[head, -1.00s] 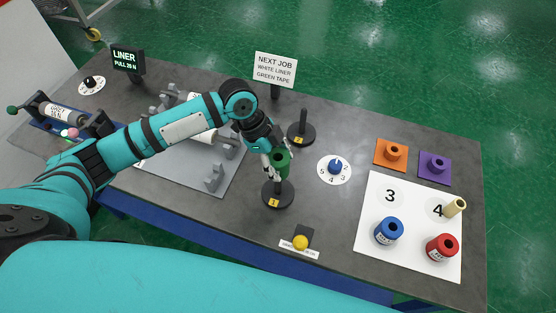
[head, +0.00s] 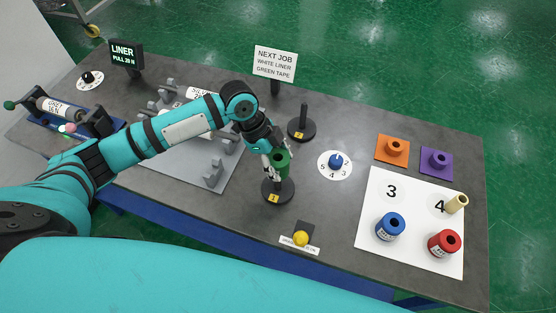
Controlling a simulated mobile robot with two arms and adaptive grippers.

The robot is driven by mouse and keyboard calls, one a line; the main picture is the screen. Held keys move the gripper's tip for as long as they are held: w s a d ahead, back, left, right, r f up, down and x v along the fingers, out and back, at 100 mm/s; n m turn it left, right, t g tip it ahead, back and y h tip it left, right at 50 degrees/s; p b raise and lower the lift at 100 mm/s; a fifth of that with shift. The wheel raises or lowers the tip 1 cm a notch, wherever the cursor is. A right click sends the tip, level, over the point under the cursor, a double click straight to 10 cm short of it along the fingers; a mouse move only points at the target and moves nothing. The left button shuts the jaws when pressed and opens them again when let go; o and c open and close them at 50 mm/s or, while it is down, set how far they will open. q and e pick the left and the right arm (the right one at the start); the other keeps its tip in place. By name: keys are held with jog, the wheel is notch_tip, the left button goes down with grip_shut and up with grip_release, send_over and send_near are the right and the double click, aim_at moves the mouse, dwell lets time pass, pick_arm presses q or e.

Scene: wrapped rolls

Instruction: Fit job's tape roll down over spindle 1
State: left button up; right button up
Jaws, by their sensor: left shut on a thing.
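The job sign (head: 275,63) reads "NEXT JOB, WHITE LINER, GREEN TAPE". My left gripper (head: 272,157) is shut on the green tape roll (head: 282,165). The roll is upright, directly above the round black base of spindle 1 (head: 284,191), which has a yellow tag. The roll hides the spindle's post, so I cannot tell how far the roll is down around it. Spindle 2 (head: 303,114), with a bare post, stands behind. My right gripper is not in view.
A blue-knobbed dial (head: 336,162) lies right of the spindles. A white mat (head: 403,238) holds a blue roll (head: 390,227), a red roll (head: 444,243) and a cream core (head: 456,204). Orange (head: 392,149) and purple (head: 436,161) holders sit behind. A yellow button (head: 301,238) is in front.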

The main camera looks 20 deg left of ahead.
pick_arm(q)
jog(key=shift+f+b, duration=0.3)
jog(key=shift+f, duration=0.4)
jog(key=shift+f+b, duration=2.15)
jog(key=shift+f, duration=1.75)
jog(key=o, duration=1.4)
jog(key=v, duration=1.2)
jog(key=shift+s, duration=0.15)
